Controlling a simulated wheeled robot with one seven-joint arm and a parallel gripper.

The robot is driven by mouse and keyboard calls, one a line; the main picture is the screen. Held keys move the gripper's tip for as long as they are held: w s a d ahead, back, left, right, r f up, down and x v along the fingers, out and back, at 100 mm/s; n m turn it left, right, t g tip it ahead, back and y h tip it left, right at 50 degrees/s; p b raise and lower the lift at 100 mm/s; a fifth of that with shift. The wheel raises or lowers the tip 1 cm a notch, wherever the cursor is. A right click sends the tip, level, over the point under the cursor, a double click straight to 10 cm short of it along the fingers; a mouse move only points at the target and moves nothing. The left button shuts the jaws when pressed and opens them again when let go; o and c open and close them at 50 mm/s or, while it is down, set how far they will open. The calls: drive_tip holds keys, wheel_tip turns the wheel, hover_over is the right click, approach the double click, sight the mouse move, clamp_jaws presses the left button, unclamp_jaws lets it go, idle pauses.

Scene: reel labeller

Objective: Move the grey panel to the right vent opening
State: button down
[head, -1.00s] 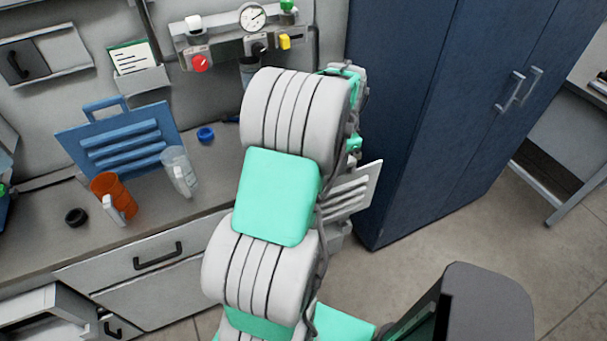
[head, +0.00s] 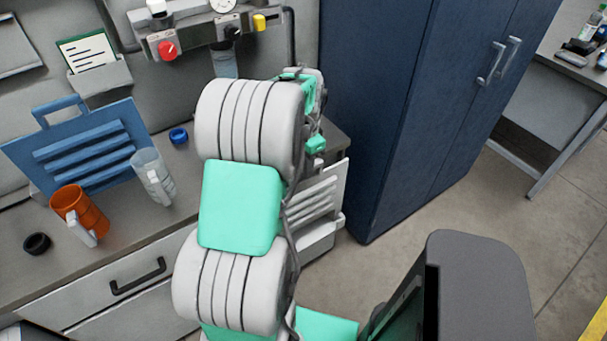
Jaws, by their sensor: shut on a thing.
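The grey panel (head: 316,203) has slanted louvre slats and shows beside the right edge of my arm, in front of the bench's end. Its left part is hidden behind my arm. It is held up at my arm's far end. My gripper's fingers are hidden behind my arm and its wrist, so the grip itself does not show; the panel hangs off the bench, at the gripper. No vent opening can be made out in this view.
A blue louvred panel (head: 84,148) with a handle leans on the wall above the bench. An orange mug (head: 75,208), a clear mug (head: 150,172), a blue ring (head: 178,135) and a black ring (head: 37,243) stand near it. A dark blue cabinet (head: 410,120) is at right; floor is open before it.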

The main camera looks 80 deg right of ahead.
drive_tip(key=b, duration=0.3)
hover_over(304, 194)
drive_tip(key=d, duration=0.1)
drive_tip(key=shift+f, duration=2.55)
drive_tip(key=shift+a, duration=0.1)
drive_tip(key=shift+f, duration=0.1)
drive_tip(key=shift+f+b, duration=2.1)
drive_tip(key=shift+f, duration=1.45)
drive_tip(key=c, duration=1.2)
unclamp_jaws()
drive_tip(key=shift+a, duration=0.1)
